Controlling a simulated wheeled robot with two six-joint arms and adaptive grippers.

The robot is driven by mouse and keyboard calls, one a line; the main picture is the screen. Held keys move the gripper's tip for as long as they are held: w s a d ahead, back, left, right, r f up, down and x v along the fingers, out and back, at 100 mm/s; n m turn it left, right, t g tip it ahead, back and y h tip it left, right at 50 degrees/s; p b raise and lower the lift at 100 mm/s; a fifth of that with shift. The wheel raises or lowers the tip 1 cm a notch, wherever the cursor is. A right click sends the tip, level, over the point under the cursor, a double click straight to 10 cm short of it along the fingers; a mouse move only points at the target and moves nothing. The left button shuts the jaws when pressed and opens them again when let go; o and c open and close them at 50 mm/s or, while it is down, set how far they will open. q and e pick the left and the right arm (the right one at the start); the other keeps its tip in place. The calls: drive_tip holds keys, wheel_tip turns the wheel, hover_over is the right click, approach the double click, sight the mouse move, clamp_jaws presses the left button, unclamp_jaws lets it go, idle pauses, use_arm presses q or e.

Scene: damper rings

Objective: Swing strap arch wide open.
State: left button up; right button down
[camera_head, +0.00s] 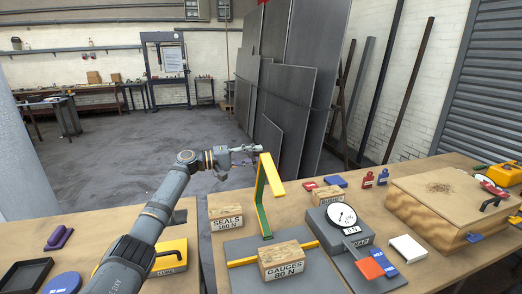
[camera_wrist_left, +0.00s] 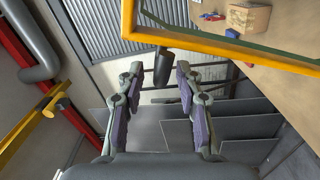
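The strap arch (camera_head: 270,182), yellow with a green part, stands up from the grey plate (camera_head: 238,250) on the table. Its foot is near a wooden block marked GAUGES (camera_head: 284,262), and a yellow bar (camera_head: 243,262) runs beside the block. My left gripper (camera_head: 252,155) is beside the top of the arch, on its far left side. The arch's yellow strap (camera_wrist_left: 225,49) crosses the top right there, outside the fingers. My right gripper is not in view.
A block marked SEALS (camera_head: 226,211) stands left of the arch. A dial gauge on a grey box (camera_head: 327,226) and a wooden case (camera_head: 430,205) stand to the right. Grey metal sheets (camera_head: 285,95) lean behind the table. Open floor lies to the back left.

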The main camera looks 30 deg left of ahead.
use_arm(q)
drive_tip(key=shift+x, duration=1.3)
drive_tip(key=shift+c, duration=0.2)
clamp_jaws()
